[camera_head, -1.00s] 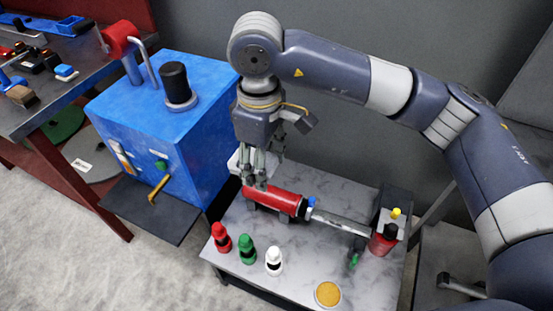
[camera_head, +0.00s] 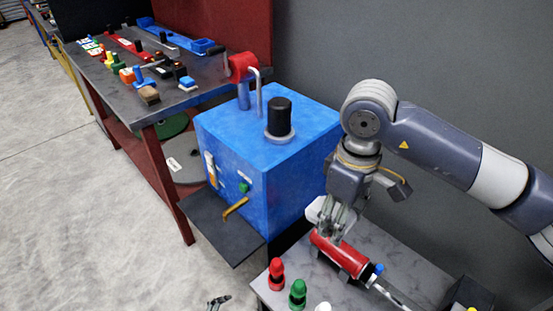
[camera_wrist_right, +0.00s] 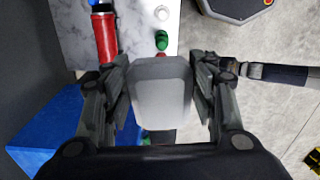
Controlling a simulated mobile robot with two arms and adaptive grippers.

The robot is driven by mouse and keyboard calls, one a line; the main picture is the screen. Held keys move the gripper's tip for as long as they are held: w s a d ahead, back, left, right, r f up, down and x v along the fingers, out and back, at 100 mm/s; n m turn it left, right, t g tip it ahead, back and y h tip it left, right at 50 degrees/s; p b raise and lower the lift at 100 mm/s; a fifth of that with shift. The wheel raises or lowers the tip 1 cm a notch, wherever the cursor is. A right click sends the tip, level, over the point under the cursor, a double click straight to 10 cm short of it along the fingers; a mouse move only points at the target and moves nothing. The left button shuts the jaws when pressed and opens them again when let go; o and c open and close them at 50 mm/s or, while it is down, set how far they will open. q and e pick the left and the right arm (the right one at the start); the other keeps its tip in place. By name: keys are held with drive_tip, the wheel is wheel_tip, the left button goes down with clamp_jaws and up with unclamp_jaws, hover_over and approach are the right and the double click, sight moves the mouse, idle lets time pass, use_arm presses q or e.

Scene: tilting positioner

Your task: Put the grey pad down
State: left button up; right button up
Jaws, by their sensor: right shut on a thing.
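The grey pad (camera_wrist_right: 160,92) is a pale rounded block between the two fingers of my right gripper (camera_wrist_right: 160,75) in the wrist view. In the head view my right gripper (camera_head: 335,226) is at the left end of the red cylinder on the marble-topped table, and part of the pad (camera_head: 315,209) shows pale beside the fingers. The gripper is shut on the pad. Whether the pad touches anything below is hidden. A small dark tip at the bottom edge of the head view looks like part of my left gripper (camera_head: 218,303); its jaws cannot be made out.
The red cylinder (camera_head: 340,255) lies on the marble-topped table (camera_head: 395,250). Red (camera_head: 276,275) and green (camera_head: 297,294) bottles stand near its left edge. A blue machine (camera_head: 285,175) stands behind. A dark workbench (camera_head: 122,85) with several small items is at upper left.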

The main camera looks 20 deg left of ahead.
use_arm(q)
drive_tip(key=w+d+r+m+t+h, duration=0.2)
drive_tip(key=w+d+r+m+h, duration=0.2)
drive_tip(key=w+r+m, duration=0.6)
drive_tip(key=n+g+h, duration=0.6)
drive_tip(key=n+g, duration=1.1)
drive_tip(key=n, duration=1.8)
approach(317, 201)
drive_tip(key=w+a, duration=0.1)
drive_tip(key=shift+y, duration=0.3)
drive_tip(key=x, duration=1.1)
drive_tip(key=shift+s+d+r, duration=0.15)
drive_tip(key=shift+s, duration=0.2)
drive_tip(key=shift+c, duration=0.6)
